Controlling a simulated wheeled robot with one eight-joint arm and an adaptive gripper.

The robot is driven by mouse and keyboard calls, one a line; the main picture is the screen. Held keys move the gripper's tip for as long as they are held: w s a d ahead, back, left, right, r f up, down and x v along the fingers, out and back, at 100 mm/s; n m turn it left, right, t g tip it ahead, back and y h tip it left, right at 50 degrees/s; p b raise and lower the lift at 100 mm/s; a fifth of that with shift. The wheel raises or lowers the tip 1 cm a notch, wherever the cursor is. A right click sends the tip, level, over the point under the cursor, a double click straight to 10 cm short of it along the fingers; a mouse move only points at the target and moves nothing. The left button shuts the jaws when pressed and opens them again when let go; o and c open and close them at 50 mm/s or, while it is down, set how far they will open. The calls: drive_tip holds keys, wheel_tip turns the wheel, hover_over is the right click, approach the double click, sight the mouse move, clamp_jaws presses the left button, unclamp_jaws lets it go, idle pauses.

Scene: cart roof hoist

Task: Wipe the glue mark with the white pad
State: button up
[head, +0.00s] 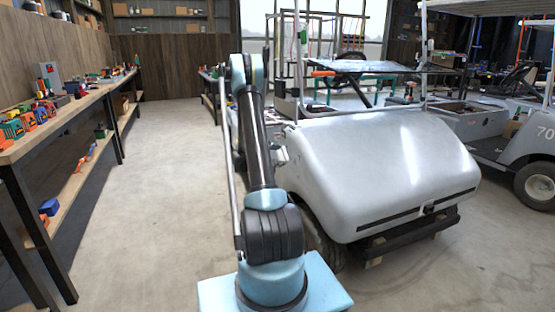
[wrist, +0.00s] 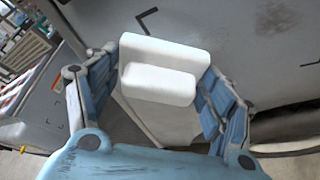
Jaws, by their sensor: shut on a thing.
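My gripper (wrist: 162,72) shows in the wrist view, its two blue jointed fingers closed on the left and right sides of the white pad (wrist: 172,55). The pad is a pale block with a raised bar along its near side. Beyond it is a grey panel (wrist: 250,50) with dark L-shaped corner marks (wrist: 147,18). Whether the pad touches this panel I cannot tell. In the head view my gripper is not discernible.
A silver-grey cart (head: 390,165) stands right of my arm, with thin posts and a raised windscreen (head: 365,66). A second cart (head: 535,140) stands at the far right. A workbench (head: 65,112) with tools lines the left wall. The concrete floor (head: 165,160) between is clear.

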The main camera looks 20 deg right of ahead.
sight(287, 159)
drive_tip(key=shift+s+d, duration=0.2)
drive_tip(key=shift+s, duration=5.55)
drive_tip(key=shift+w+a, duration=0.15)
drive_tip(key=shift+w, duration=3.05)
drive_tip(key=shift+w+a, duration=0.1)
drive_tip(key=shift+w, duration=2.95)
drive_tip(key=shift+s+a, duration=0.1)
drive_tip(key=shift+a, duration=2.8)
